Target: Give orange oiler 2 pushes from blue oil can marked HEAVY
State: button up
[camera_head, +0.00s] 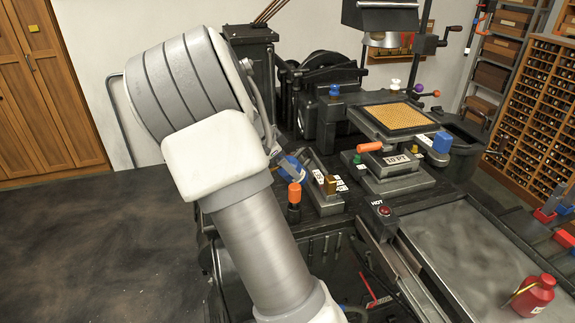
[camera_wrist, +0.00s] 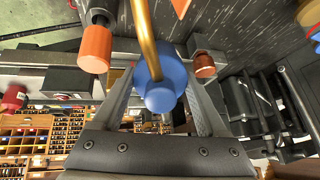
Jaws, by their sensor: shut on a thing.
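The blue oil can (camera_head: 291,168) is tilted at my gripper, beside the casting machine; no HEAVY mark is readable on it. In the wrist view the blue can (camera_wrist: 162,82) sits between my gripper's fingers (camera_wrist: 160,100), which are shut on it. Its brass spout (camera_wrist: 145,30) runs up past the top edge, so its tip is hidden. The orange oiler (camera_head: 294,193), an orange top on a dark base, stands just below the can in the head view, close to it. An orange cylinder with a grey end, likely this oiler (camera_wrist: 95,48), is left of the spout in the wrist view.
A sloped block with white labels (camera_head: 328,198) stands right of the oiler. Behind it are an orange handle (camera_head: 370,147) and a 10 PT plate (camera_head: 398,160). A red can (camera_head: 533,296) stands on the grey table (camera_head: 460,250) at right, which is mostly clear.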

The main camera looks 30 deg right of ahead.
jog(key=shift+f+b, duration=0.6)
jog(key=shift+f, duration=0.1)
jog(key=shift+r, duration=0.1)
jog(key=shift+r+p, duration=0.65)
jog(key=shift+r, duration=0.4)
jog(key=shift+f, duration=0.2)
jog(key=shift+f+b, duration=0.2)
jog(key=shift+b, duration=0.3)
jog(key=shift+f+b, duration=0.65)
jog(key=shift+f, duration=0.15)
jog(key=shift+r, duration=0.15)
jog(key=shift+r+p, duration=0.65)
jog(key=shift+r, duration=0.35)
